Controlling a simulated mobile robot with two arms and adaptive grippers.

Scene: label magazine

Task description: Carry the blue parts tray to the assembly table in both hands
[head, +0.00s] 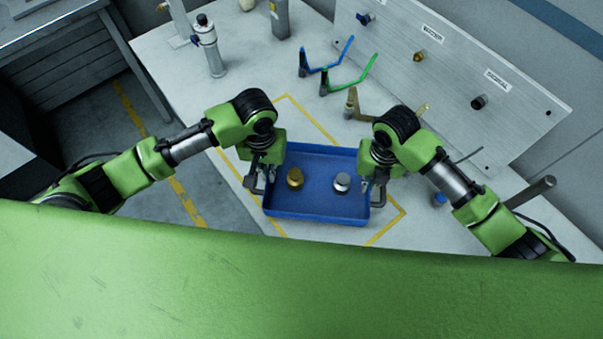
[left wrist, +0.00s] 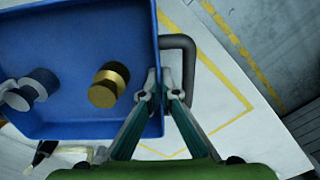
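The blue parts tray (head: 315,215) is over the yellow-outlined area of a white table, with a gold part (head: 295,178) and a silver part (head: 342,183) in it. My left gripper (head: 262,182) is at its left wall. In the left wrist view its fingertips (left wrist: 158,88) are close together on either side of the tray wall (left wrist: 158,50), beside a dark side handle (left wrist: 188,70). My right gripper (head: 376,188) is at the tray's right wall; its finger gap is too small to tell. Whether the tray touches the table cannot be told.
A grey labelled panel (head: 450,70) stands behind. Blue, green and tan brackets (head: 340,80) are on the table between tray and panel. A grey cylindrical device (head: 210,50) stands at the back left. Grey floor with a yellow line (head: 150,140) lies left of the table.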

